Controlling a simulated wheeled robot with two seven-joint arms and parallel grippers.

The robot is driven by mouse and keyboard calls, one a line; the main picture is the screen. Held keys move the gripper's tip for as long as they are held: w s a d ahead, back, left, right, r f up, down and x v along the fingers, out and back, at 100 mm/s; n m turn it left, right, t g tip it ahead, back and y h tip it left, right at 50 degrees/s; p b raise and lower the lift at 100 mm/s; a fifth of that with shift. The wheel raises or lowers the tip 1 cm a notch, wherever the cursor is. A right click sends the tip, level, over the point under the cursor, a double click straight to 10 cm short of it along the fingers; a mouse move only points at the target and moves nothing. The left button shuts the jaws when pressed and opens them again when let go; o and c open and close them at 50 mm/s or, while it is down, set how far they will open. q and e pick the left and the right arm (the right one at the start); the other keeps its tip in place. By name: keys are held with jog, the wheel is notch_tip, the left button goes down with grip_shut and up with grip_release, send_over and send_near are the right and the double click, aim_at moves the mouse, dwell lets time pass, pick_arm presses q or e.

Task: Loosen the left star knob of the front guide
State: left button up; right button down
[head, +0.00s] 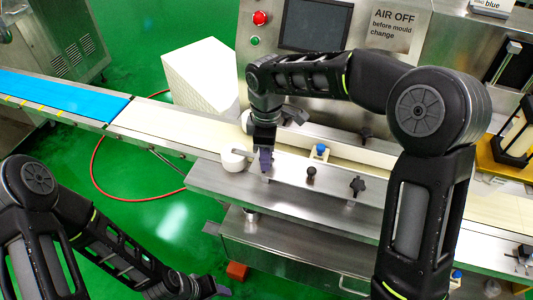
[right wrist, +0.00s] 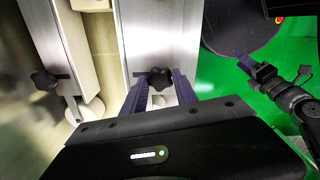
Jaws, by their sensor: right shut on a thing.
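The left star knob (right wrist: 157,77) of the front guide is black and sits between the two purple fingers of my right gripper (right wrist: 158,90) in the right wrist view. The fingers are shut on it. In the head view my right gripper (head: 265,160) points down at the left end of the metal front guide (head: 330,191), and it hides the knob there. The guide's other star knob (head: 357,185) stands further right. My left gripper (head: 220,291) is low at the bottom of the head view, away from the guide; its jaw opening is unclear.
A cream conveyor belt (head: 185,127) runs behind the guide. A white round roller (head: 234,160) is just left of my right gripper. A small dark knob (head: 311,172) stands between the star knobs. Another star knob (right wrist: 46,80) is on the opposite rail. Green floor is open at left.

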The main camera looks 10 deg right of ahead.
jog(key=c, duration=1)
grip_release()
jog(key=shift+o, duration=0.2)
notch_tip(320, 180, up, 8)
jog(key=shift+f+b, duration=0.1)
jog(key=shift+b, duration=0.2)
